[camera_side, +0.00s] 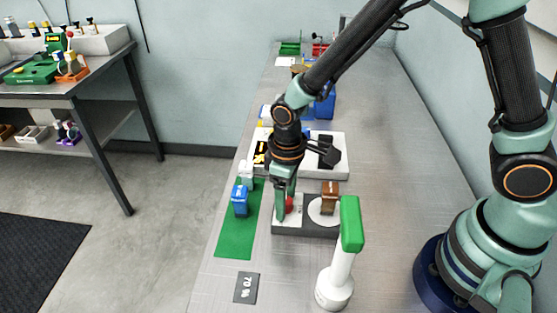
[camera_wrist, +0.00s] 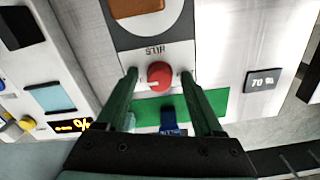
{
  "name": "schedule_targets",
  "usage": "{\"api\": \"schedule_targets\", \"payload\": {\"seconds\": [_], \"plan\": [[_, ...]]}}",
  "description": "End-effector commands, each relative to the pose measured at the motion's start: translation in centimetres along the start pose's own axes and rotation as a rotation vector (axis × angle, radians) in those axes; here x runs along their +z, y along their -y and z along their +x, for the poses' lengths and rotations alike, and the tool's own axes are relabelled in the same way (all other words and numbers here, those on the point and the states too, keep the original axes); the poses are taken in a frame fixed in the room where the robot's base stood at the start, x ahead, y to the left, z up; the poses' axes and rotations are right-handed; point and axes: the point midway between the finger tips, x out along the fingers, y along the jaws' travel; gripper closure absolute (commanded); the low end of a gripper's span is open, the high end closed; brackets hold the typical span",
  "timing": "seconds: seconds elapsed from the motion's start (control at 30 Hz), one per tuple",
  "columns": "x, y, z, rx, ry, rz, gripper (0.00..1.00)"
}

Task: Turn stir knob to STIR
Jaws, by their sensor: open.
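The red stir knob (camera_wrist: 160,76) sits on the front panel of the stirrer (camera_wrist: 128,58), below an upside-down label in the wrist view. It has a pale pointer mark on its lower left side. In the side view the knob (camera_side: 289,204) shows partly behind a finger. My gripper (camera_wrist: 159,82) is open, with one green finger on each side of the knob. Small gaps seem to show between the fingers and the knob. In the side view my gripper (camera_side: 282,217) points down at the stirrer's left end. The stirrer's white round plate (camera_side: 318,214) carries a brown block (camera_side: 330,197).
A blue container (camera_side: 240,200) stands on the green mat (camera_side: 235,238) to the left. A 70 % card (camera_side: 246,287) lies nearby. A white device (camera_side: 335,168) sits behind.

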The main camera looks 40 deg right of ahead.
Motion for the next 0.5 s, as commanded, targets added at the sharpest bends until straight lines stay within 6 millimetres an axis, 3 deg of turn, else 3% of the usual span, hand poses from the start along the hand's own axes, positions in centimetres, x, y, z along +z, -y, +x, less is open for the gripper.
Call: {"api": "schedule_targets", "payload": {"seconds": [0.17, 0.33, 0.37, 0.5], "plan": [[-0.01, 0.00, -0.02, 0.000, 0.000, 0.000, 0.31], [-0.01, 0.00, -0.03, 0.000, 0.000, 0.000, 0.92], [-0.01, 0.00, -0.04, 0.000, 0.000, 0.000, 1.00], [-0.01, 0.01, -0.05, 0.000, 0.000, 0.001, 1.00]]}}
